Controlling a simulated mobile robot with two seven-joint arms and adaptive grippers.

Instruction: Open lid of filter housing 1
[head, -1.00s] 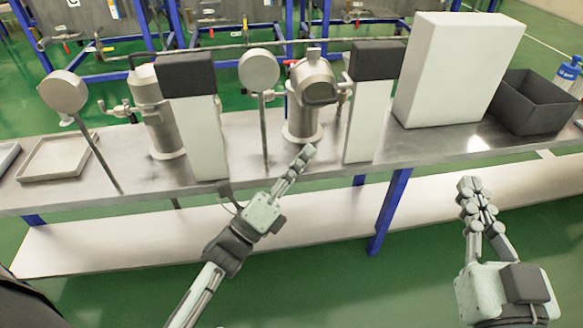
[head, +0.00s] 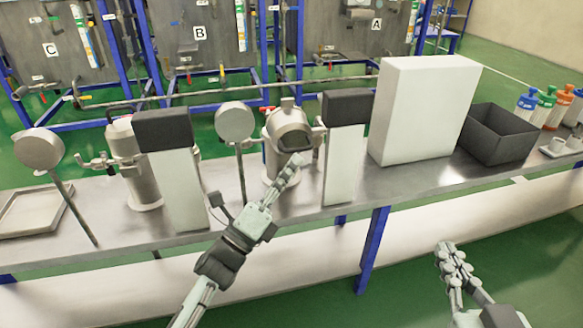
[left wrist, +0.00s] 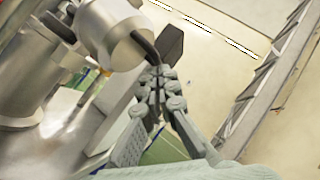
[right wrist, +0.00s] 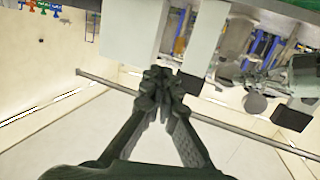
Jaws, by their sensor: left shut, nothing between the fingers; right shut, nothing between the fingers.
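Two metal filter housings stand on the steel bench; I cannot read which is number 1. The right housing (head: 277,160) has a lid part with a dark curved handle (head: 303,141) facing me. My left gripper (head: 294,160) is shut and empty, just in front of this housing and overlapping it in the picture. In the left wrist view the shut fingertips (left wrist: 157,78) are close to the dark handle (left wrist: 147,46); contact is unclear. The left housing (head: 140,175) has a dark handle on top. My right gripper (head: 447,247) is shut and empty, in front of the bench.
White-and-dark boxes (head: 345,165) (head: 172,185) stand beside the housings. A round-headed post (head: 235,122) is left of the right housing. A large white box (head: 420,110), a dark bin (head: 495,140) and bottles stand farther right. A shallow tray (head: 30,212) lies at left.

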